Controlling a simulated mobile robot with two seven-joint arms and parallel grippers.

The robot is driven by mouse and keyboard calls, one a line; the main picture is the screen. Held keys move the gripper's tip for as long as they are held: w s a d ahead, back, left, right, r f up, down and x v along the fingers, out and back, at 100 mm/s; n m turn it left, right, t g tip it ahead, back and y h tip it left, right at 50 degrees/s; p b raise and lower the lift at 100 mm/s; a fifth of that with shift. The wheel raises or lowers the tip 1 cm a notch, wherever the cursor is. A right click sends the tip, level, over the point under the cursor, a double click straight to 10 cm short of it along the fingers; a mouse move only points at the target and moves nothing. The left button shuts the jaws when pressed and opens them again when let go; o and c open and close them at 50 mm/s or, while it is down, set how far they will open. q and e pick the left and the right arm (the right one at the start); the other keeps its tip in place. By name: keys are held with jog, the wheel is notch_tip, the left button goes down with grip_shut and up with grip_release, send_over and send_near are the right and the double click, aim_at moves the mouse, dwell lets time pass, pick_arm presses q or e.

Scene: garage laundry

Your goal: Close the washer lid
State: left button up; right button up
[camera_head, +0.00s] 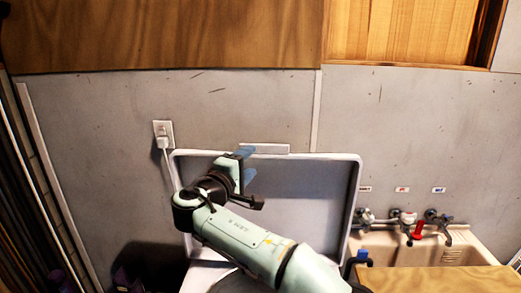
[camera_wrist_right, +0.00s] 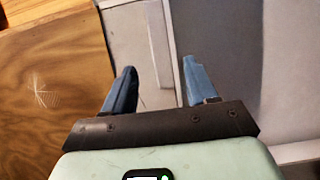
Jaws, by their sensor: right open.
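The washer lid (camera_head: 305,195) stands open and upright against the grey wall in the head view, a pale panel with a raised rim. A small light plate (camera_head: 268,148) sits at its top edge. My right gripper (camera_head: 247,172) is open, in front of the upper part of the lid near the top rim. In the right wrist view, the blue fingers of this gripper (camera_wrist_right: 159,68) are apart with nothing held. The lid's inner face (camera_wrist_right: 235,95) appears at right there. Contact cannot be told. The washer body is mostly hidden below my arm. My left gripper is out of view.
A sink (camera_head: 425,248) with taps and a red handle stands at the right, by a wooden surface (camera_head: 440,280). A wall outlet (camera_head: 164,134) with a plugged cord is left of the lid. A wooden cabinet (camera_head: 170,35) hangs above.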

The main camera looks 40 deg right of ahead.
aim_at(263, 150)
jog(key=p+x, duration=0.1)
jog(key=x, duration=0.5)
jog(key=shift+w+d+r, duration=0.1)
jog(key=shift+w+d, duration=0.05)
jog(key=shift+w, duration=0.1)
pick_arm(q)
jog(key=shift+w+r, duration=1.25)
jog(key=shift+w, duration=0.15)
pick_arm(e)
jog(key=shift+w+d, duration=0.25)
jog(key=shift+d, duration=0.3)
